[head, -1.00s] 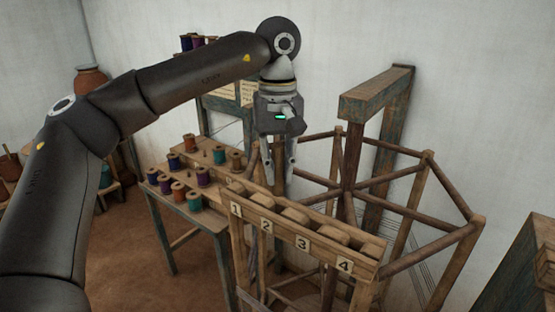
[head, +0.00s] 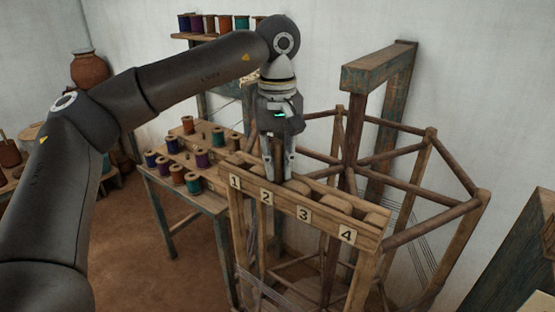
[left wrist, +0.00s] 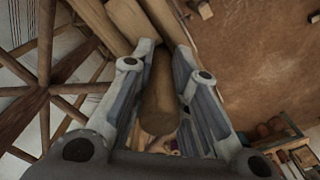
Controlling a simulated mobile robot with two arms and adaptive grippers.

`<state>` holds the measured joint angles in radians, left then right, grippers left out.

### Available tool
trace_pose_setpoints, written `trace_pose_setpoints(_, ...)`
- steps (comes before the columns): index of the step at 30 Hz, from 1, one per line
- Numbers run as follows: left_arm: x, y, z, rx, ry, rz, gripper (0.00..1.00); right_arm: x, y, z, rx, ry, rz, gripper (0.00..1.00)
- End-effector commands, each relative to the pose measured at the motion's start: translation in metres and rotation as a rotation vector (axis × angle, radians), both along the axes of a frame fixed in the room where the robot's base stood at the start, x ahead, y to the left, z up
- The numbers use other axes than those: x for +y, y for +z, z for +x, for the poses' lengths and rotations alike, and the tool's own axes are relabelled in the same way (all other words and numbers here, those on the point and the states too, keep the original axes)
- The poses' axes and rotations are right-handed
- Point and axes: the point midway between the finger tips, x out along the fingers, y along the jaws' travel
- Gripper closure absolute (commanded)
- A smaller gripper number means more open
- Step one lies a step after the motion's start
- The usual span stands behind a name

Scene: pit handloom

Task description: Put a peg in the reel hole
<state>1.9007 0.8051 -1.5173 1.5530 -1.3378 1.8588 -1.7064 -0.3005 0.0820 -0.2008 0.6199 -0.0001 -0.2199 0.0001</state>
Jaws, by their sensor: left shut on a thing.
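My left gripper (head: 279,172) points down over the numbered wooden rack (head: 335,225), behind labels 2 and 3. In the left wrist view, its fingers (left wrist: 165,52) are shut on a brown, rounded wooden piece, apparently the peg (left wrist: 160,95). Its far end lies near the rack's pale wooden parts; I cannot tell whether it touches them. The rack has labels 1 to 4 and several rounded wooden blocks. The wooden reel (head: 402,238), a large open frame of posts and bars, stands right behind the rack. I cannot make out its hole. My right gripper is out of view.
A low table (head: 213,203) with colourful thread spools stands left of the rack. A shelf (head: 190,36) with more spools is on the back wall. A heavy wooden beam (head: 378,68) rises behind the reel. A clay pot (head: 90,70) is at far left. Some brown floor is clear at lower left.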

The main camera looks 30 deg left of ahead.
Motion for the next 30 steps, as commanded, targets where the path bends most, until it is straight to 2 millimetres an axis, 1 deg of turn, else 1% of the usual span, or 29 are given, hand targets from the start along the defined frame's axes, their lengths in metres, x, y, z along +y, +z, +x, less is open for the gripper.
trace_pose_setpoints(10,0.0001,-0.0012,-0.0001,0.000,0.000,0.000,0.99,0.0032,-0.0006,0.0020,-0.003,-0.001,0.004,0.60)
trace_pose_setpoints(11,0.0001,-0.0012,-0.0001,0.000,0.000,0.000,0.81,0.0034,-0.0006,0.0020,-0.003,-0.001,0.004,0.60)
trace_pose_setpoints(16,0.0001,-0.0012,-0.0001,0.000,0.000,0.000,0.59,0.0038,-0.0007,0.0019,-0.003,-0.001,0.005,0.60)
trace_pose_setpoints(23,0.0001,-0.0012,-0.0001,0.000,0.000,0.000,0.58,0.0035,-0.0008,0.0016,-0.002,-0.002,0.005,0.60)
trace_pose_setpoints(27,0.0001,-0.0013,-0.0001,0.000,0.000,0.000,0.40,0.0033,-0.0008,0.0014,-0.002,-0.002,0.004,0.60)
trace_pose_setpoints(30,0.0001,-0.0013,-0.0001,0.000,0.000,0.000,0.40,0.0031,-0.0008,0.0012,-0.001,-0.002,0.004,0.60)
